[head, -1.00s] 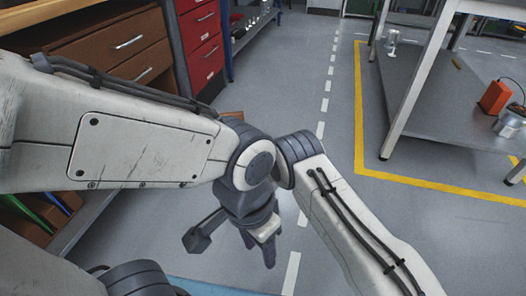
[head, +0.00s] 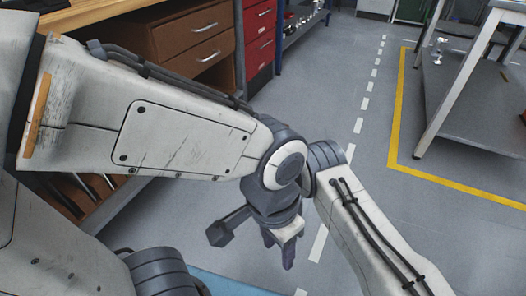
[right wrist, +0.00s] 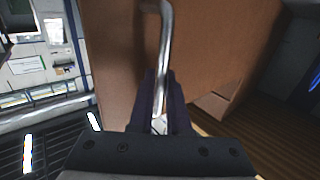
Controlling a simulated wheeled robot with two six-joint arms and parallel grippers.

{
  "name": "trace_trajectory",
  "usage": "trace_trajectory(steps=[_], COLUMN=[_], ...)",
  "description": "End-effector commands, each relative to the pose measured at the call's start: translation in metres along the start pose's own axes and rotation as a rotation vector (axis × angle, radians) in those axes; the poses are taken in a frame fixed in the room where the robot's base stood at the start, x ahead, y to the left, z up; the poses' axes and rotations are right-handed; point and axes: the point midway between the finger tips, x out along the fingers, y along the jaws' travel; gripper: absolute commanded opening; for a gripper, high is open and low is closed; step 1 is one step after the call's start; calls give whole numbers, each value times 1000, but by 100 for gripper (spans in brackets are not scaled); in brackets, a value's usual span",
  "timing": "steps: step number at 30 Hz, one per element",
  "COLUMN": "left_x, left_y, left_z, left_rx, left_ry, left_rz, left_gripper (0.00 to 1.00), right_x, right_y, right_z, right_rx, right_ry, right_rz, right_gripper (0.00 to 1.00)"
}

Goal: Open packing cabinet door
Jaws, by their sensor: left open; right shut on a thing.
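In the right wrist view, my right gripper (right wrist: 162,112) is shut on a shiny metal bar handle (right wrist: 167,45). The handle is fixed to a brown panel (right wrist: 215,45), which looks like the cabinet door. To the panel's right is a dark brown space; I cannot tell how far the door stands open. In the head view, my left gripper (head: 283,248) hangs over the grey floor, pointing down, with its jaws open and empty. My right gripper and the held door are not seen in the head view.
Brown drawers (head: 195,40) and a red drawer cabinet (head: 260,35) stand at the upper left. A grey metal table (head: 465,110) stands at the right inside a yellow floor line (head: 395,110). The floor between is clear, with a white dashed line.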

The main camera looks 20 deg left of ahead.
Motion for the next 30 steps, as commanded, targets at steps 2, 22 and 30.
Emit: trace_trajectory(steps=[2, 22, 30], left_x=[0, 0, 0], left_y=[0, 0, 0], left_z=[0, 0, 0], left_rx=[0, 0, 0], left_ry=[0, 0, 0], left_rz=[0, 0, 0], left_gripper=[50, 50, 50], right_x=[0, 0, 0], right_y=[-1, 0, 0], right_z=[-1, -1, 0], right_rx=[-2, 0, 0], right_ry=[4, 2, 2], right_rz=[-2, 0, 0], right_gripper=[0, 45, 45])
